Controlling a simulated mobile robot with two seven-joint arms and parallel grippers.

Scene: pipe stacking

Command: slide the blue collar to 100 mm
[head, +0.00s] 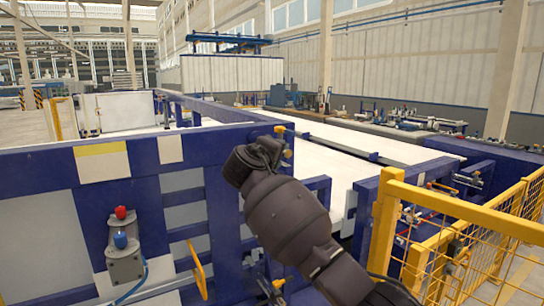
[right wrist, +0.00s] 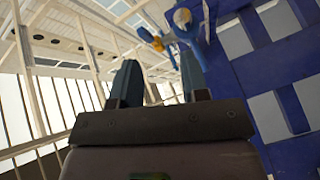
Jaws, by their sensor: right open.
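I cannot pick out a blue collar or a millimetre scale in either view. My left gripper is in neither view.
A blue frame (head: 40,175) with pale panels stands close in front. A yellow mesh fence (head: 440,215) is at the right. Long white beds (head: 330,165) run behind the frame. A yellow and blue fitting (right wrist: 155,40) shows beyond the fingers in the right wrist view.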

